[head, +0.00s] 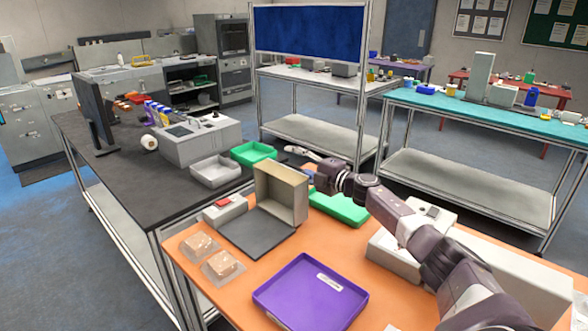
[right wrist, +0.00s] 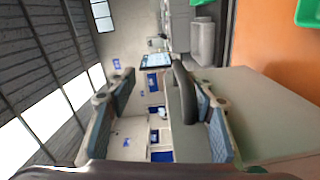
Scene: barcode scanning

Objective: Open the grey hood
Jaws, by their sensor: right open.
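The grey hood (head: 283,190) is a beige-grey box cover on the orange table, tipped up on edge. Its open inner side shows, and a flat dark base plate (head: 258,232) lies uncovered in front of it. My right gripper (head: 298,153) is behind and above the hood's top edge. In the right wrist view the hood (right wrist: 275,110) fills the right side. A dark curved handle (right wrist: 184,92) on it lies between the spread fingers of my right gripper (right wrist: 165,112), close to the right-hand finger. My left gripper is not in view.
A small box with a red button (head: 225,209) stands left of the base. Two clear-wrapped packages (head: 222,265) lie in front left, and a purple tray (head: 310,292) lies in front. A green tray (head: 340,207) lies right of the hood, beside my right arm.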

